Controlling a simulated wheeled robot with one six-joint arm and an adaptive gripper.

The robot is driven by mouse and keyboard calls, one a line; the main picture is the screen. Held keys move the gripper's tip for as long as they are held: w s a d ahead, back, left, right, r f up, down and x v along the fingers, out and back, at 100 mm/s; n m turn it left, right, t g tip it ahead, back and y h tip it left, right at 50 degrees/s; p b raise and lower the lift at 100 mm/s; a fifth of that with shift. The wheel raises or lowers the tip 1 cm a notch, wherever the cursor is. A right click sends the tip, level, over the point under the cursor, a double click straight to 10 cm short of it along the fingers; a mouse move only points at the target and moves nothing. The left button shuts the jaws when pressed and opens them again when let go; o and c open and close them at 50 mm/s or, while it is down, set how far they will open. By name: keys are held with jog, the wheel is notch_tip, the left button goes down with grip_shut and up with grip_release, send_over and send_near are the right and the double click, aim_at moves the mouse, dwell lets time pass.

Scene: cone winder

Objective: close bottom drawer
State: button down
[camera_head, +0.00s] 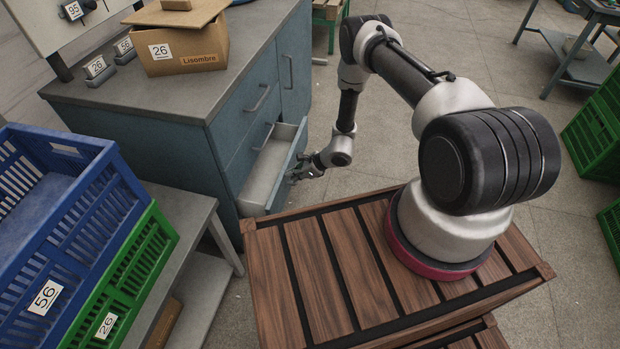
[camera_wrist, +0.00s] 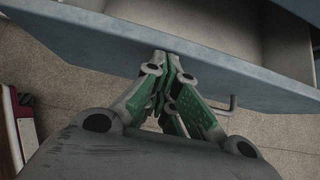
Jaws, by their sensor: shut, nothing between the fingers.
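The bottom drawer (camera_head: 267,172) of the blue-grey cabinet (camera_head: 233,125) stands open, with its pale, empty-looking inside showing. In the wrist view the drawer's blue front panel (camera_wrist: 95,38) crosses the picture, with the open inside (camera_wrist: 225,25) beyond it. My gripper (camera_head: 297,173) is at the outer side of the drawer front. Its green-padded fingers are shut and empty in the wrist view (camera_wrist: 168,62), their tips at or very near the panel; contact is not certain.
A cardboard box (camera_head: 185,50) stands on the cabinet top. Open floor (camera_head: 380,150) lies right of the drawer.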

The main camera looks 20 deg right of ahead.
jog(key=w+a, duration=0.6)
jog(key=a, duration=0.5)
jog(key=shift+w+a, duration=0.2)
jog(key=shift+w, duration=0.05)
jog(key=shift+w+r, duration=0.1)
